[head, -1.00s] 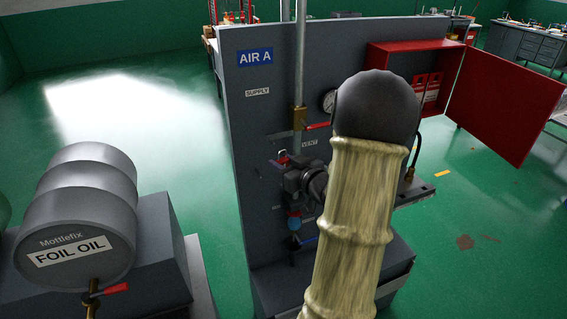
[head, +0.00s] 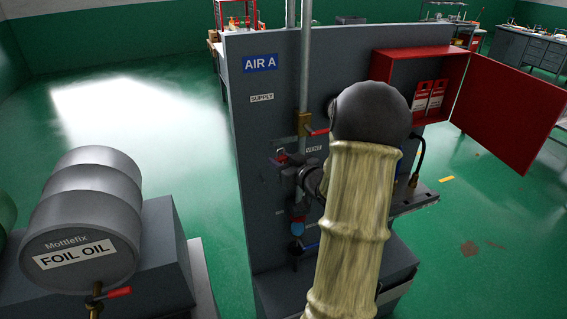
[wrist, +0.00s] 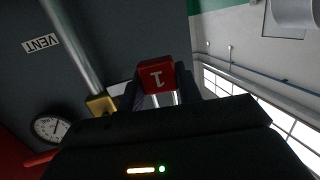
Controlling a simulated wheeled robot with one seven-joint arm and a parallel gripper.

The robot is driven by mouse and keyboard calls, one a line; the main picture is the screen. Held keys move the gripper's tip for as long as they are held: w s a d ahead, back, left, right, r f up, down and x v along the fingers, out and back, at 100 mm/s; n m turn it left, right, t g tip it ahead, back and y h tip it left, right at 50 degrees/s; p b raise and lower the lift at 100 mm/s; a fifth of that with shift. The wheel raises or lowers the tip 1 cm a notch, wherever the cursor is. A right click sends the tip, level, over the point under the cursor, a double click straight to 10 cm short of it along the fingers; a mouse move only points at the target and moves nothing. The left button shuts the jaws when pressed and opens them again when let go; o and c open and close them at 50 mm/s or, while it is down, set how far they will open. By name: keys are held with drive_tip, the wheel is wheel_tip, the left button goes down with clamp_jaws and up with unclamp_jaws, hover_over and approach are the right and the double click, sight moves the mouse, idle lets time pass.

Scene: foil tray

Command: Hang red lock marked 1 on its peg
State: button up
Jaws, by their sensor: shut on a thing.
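The red lock (wrist: 156,76) with a white 1, seen upside down, is held between the two dark fingers of my gripper (wrist: 158,90) in the wrist view. Bright metal shows just below its red body, partly hidden by the fingers. In the head view my gripper (head: 289,167) is in front of the grey AIR A panel (head: 262,125), with a small bit of red at its tip. My own arm covers part of the panel there. I cannot make out the peg clearly in either view.
A vertical pipe with a brass valve (head: 303,123) and red handle runs close above my gripper. A blue fitting (head: 297,228) sits below. An open red cabinet (head: 420,62) is at right.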

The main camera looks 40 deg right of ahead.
drive_tip(key=shift+w+d+f, duration=0.15)
drive_tip(key=shift+w+d, duration=0.05)
drive_tip(key=shift+w, duration=0.5)
drive_tip(key=shift+w+d+f, duration=0.15)
drive_tip(key=shift+w+f, duration=0.05)
drive_tip(key=shift+w, duration=0.55)
drive_tip(key=shift+w+d+f, duration=0.15)
drive_tip(key=shift+w+d, duration=0.05)
drive_tip(key=shift+w, duration=0.5)
drive_tip(key=o, duration=1.1)
drive_tip(key=shift+s, duration=0.2)
drive_tip(key=shift+s+b, duration=0.35)
drive_tip(key=shift+b, duration=0.1)
drive_tip(key=s+r+b, duration=0.1)
drive_tip(key=s, duration=0.4)
drive_tip(key=s+b, duration=0.2)
drive_tip(key=s, duration=0.3)
drive_tip(key=s+r+b, duration=0.1)
drive_tip(key=s, duration=0.5)
drive_tip(key=shift+s+r, duration=0.1)
drive_tip(key=shift+r, duration=0.25)
